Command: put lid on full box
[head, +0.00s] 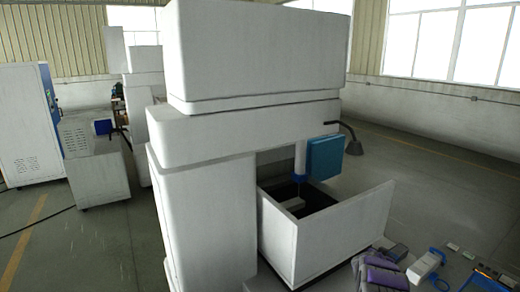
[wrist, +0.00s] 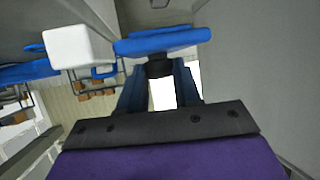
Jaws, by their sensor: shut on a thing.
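In the wrist view, my gripper (wrist: 160,68) is shut on a flat, long blue thing, seen nearly edge-on, which looks like the lid (wrist: 162,40). The fingertips meet at its near edge, and much of its face is hidden from this angle. A white block (wrist: 80,47) shows just left of the lid; I cannot tell whether it is the box. I cannot make out a full box for certain in either view. In the head view, the purple parts at the lower right look like my arm, and the lid cannot be made out there.
A large white machine (head: 215,140) with an open-topped tank (head: 330,240) fills the middle of the head view. A blue panel (head: 325,157) hangs beside its head. A white cabinet (head: 30,125) stands at left. Open floor (head: 425,190) lies to the right.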

